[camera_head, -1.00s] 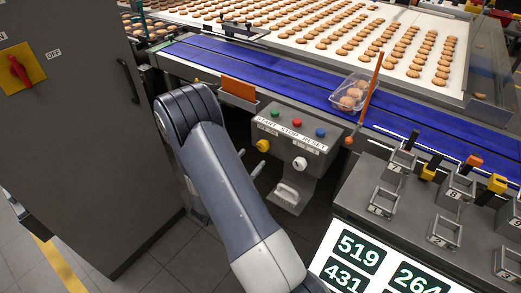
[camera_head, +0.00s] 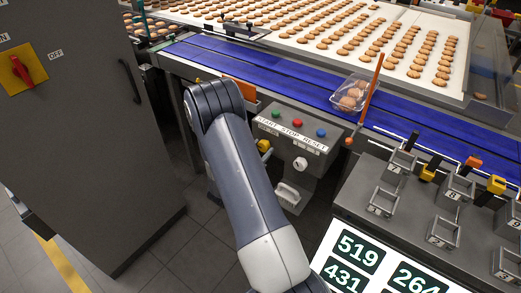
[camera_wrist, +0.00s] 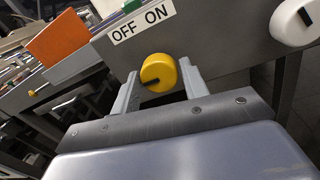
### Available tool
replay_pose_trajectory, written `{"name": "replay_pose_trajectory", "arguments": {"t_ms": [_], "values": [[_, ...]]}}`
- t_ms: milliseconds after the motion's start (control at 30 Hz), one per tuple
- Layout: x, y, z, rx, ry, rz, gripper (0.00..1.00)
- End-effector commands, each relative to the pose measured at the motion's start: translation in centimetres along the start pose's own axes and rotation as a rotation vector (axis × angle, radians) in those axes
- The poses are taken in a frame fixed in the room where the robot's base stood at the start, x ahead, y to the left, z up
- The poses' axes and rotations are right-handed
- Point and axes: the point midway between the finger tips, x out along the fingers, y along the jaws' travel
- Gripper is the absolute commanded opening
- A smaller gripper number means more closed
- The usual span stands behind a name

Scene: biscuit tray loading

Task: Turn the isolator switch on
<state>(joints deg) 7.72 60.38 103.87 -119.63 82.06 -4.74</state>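A red rotary handle on a yellow plate (camera_head: 38,70) is on the grey cabinet, between ON and OFF labels, at the left of the head view. The handle lies tilted. A yellow round knob (camera_head: 263,146) is on the button box; it also shows in the wrist view (camera_wrist: 162,66) under a label reading OFF on the left and ON on the right. Its black mark points towards the lower left. My gripper (camera_wrist: 158,70) is open, with one finger on each side of this knob and small gaps visible. The gripper is hidden behind my arm in the head view.
The button box (camera_head: 325,165) has green, red and blue buttons and a white knob (camera_wrist: 294,22). An orange plate (camera_wrist: 58,38) is at the left. A blue conveyor (camera_head: 290,75) with a clear biscuit tray (camera_head: 350,92) runs behind.

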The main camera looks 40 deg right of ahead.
Motion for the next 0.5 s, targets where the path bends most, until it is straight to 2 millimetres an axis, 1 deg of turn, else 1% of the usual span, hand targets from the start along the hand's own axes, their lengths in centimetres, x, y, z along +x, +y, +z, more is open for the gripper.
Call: {"name": "replay_pose_trajectory", "arguments": {"t_ms": [33, 67, 300, 333, 500], "values": [[-0.01, 0.00, 0.00, 0.000, 0.000, 0.000, 0.38], [-0.01, 0.00, 0.00, 0.000, 0.000, 0.000, 0.36], [-0.01, 0.00, 0.01, 0.000, 0.000, 0.000, 0.16], [-0.02, 0.00, 0.01, 0.000, 0.000, 0.000, 0.15], [-0.01, -0.01, -0.10, 0.010, -0.001, 0.000, 0.15]]}}
